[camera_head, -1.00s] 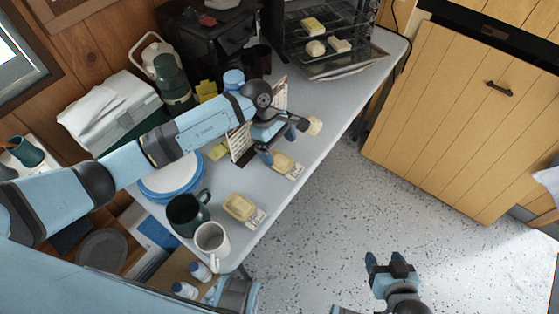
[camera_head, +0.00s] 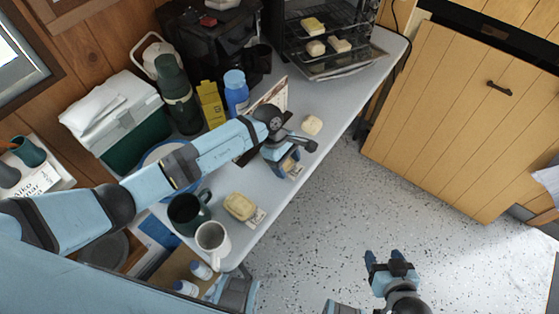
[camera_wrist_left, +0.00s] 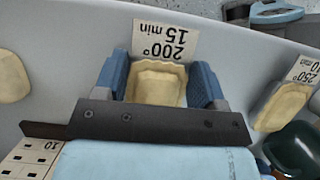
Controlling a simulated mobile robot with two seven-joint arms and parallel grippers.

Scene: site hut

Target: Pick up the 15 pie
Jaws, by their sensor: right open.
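The 15 pie is a pale square pie (camera_wrist_left: 158,85) in the left wrist view, lying on the table beside a card (camera_wrist_left: 166,42) that reads "200° 15 min". My left gripper (camera_wrist_left: 160,80) is down around it, one blue finger at each side, close to its edges. I cannot tell whether the fingers press on it. In the head view my left gripper (camera_head: 287,162) mostly hides this pie. My right gripper (camera_head: 385,258) is open and empty over the floor, away from the table.
A second pie (camera_head: 240,206) with its card (camera_wrist_left: 305,66) lies towards the mugs (camera_head: 212,238). A third pie (camera_head: 312,125) lies on the other side of my left gripper. A rack oven (camera_head: 330,45) holding several pies, a blue bottle (camera_head: 236,92) and a flask (camera_head: 177,95) stand behind.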

